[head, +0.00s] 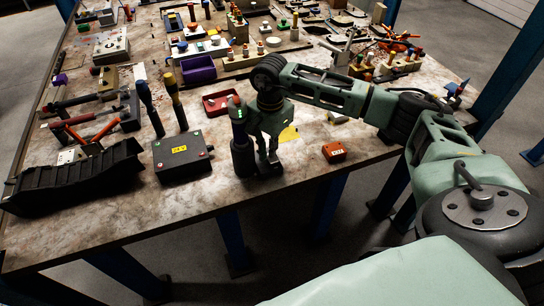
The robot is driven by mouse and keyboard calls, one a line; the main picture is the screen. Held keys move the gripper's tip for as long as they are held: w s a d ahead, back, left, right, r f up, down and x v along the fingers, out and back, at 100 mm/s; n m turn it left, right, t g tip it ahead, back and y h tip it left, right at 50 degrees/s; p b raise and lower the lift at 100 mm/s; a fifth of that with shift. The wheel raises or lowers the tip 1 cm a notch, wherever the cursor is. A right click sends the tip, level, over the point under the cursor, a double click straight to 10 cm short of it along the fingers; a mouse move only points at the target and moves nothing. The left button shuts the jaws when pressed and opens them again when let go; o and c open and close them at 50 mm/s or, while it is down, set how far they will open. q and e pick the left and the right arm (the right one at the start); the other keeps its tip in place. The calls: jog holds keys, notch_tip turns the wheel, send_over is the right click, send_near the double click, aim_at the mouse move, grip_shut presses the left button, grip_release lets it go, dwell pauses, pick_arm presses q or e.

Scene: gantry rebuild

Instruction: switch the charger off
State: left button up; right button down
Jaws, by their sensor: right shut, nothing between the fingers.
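A dark grey box with a yellow label (182,158) lies near the front edge of the bench, left of my right gripper. It may be the charger, but I cannot read its label or make out a switch for certain. A small orange box (334,152) lies to the right of the gripper near the same edge. My right gripper (267,168) points down at the front edge between these two boxes, shut and empty. It appears apart from both. My arm hides the bench behind it. My left gripper is not in view.
A black ribbed tray (78,180) lies at the front left corner. Upright handled tools (176,100) stand behind the grey box. A red tray (221,101) and a purple bin (198,70) lie farther back. Several parts crowd the back. The front edge right of the orange box is bare.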

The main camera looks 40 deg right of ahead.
jog(key=shift+r+p, duration=1.7)
jog(key=shift+r, duration=1.75)
jog(key=shift+f, duration=0.1)
